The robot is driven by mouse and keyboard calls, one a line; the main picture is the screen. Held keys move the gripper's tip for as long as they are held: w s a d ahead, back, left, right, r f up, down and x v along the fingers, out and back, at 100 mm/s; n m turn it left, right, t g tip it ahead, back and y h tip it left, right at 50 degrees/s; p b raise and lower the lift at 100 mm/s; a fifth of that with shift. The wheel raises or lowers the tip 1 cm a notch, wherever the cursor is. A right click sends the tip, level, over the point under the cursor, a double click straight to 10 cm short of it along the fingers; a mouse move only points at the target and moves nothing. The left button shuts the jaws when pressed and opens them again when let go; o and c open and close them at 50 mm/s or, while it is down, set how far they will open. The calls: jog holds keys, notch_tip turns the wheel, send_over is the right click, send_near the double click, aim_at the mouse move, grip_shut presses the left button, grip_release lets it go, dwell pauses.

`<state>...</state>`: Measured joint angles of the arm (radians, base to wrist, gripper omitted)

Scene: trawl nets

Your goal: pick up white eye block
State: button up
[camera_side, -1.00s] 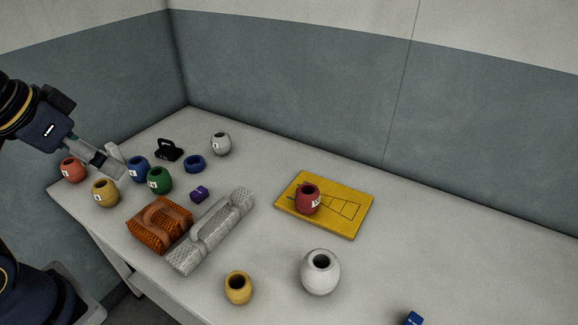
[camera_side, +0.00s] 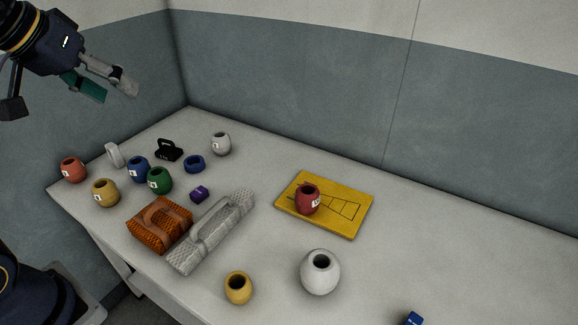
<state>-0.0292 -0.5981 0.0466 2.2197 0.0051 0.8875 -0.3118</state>
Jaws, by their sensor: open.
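A small white block with a rounded loop shape (camera_side: 115,155), which looks like the white eye block, stands on the far left part of the table. It is behind the red and blue pots. My gripper (camera_side: 118,92) is in the air at upper left, above and apart from this block. Its two fingers are spread, and nothing shows between them.
Close to the white block are a red pot (camera_side: 73,170), a blue pot (camera_side: 138,170), a yellow pot (camera_side: 105,193), a green pot (camera_side: 159,181) and a black handled block (camera_side: 169,150).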

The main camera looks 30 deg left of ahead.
jog(key=w+a+r+n+y, duration=0.1)
jog(key=w+a+r+n, duration=0.25)
jog(key=w+a, duration=0.35)
jog(key=w+a+f+n+g+y, duration=0.25)
jog(key=w+a+n, duration=0.25)
jog(key=w+a, duration=0.7)
jog(key=n+g, duration=0.4)
send_over(111, 145)
jog(key=d, duration=0.2)
jog(key=shift+y, duration=0.45)
jog(key=f, duration=3.3)
jog(key=shift+s+d+f, duration=0.15)
jog(key=shift+s+d, duration=0.05)
jog(key=shift+s, duration=0.15)
jog(key=x, duration=0.6)
jog(key=shift+w+a+f, duration=0.1)
jog(key=shift+a+f, duration=0.05)
jog(key=shift+a, duration=0.1)
